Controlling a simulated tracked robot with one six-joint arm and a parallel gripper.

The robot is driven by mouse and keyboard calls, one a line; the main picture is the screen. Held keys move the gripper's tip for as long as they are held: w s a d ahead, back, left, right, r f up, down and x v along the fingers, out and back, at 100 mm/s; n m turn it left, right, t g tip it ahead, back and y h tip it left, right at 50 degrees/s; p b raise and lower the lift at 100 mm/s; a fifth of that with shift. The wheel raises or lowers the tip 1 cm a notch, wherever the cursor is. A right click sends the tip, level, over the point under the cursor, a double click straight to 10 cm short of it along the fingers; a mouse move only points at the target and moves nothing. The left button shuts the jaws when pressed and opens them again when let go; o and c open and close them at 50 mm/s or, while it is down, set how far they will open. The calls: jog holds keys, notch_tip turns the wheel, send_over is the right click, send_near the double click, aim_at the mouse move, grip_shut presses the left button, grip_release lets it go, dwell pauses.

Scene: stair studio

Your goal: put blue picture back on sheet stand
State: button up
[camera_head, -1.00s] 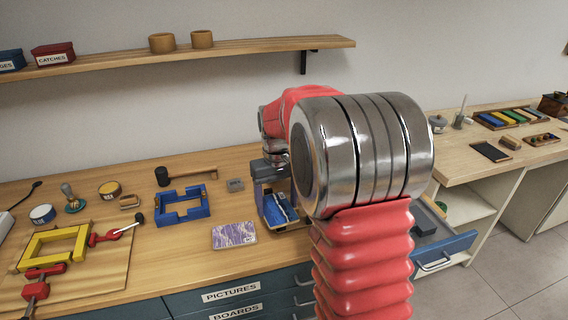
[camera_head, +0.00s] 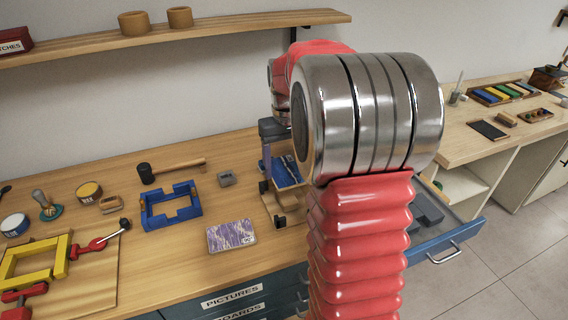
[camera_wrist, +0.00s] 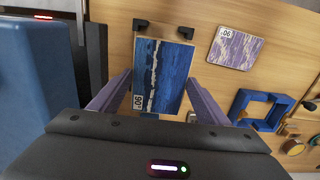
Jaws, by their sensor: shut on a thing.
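The blue picture (camera_wrist: 163,76), a blue sheet with a pale streak and a "06" label, is between the two purple fingers of my gripper (camera_wrist: 157,98) in the wrist view. My gripper is shut on it. In the head view my gripper (camera_head: 275,160) holds the blue picture (camera_head: 287,171) at a tilt, partly hidden by my arm. The sheet stand (camera_head: 271,205), light wood with black corner pieces, is just below and in front of it. In the wrist view two black stand corners (camera_wrist: 186,33) show beside the picture's edge. I cannot tell whether picture and stand touch.
A purple picture (camera_head: 231,236) lies flat left of the stand. A blue frame (camera_head: 170,206), a mallet (camera_head: 172,170) and a small grey block (camera_head: 226,178) are on the bench. An open blue drawer (camera_head: 447,245) juts out at right. A shelf (camera_head: 200,30) hangs above.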

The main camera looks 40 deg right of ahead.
aim_at(288, 197)
jog(key=shift+s+d+f, duration=0.15)
jog(key=shift+d+f, duration=0.05)
jog(key=shift+f, duration=4.3)
jog(key=shift+s, duration=0.15)
jog(key=shift+f, duration=0.15)
jog(key=o, duration=1.2)
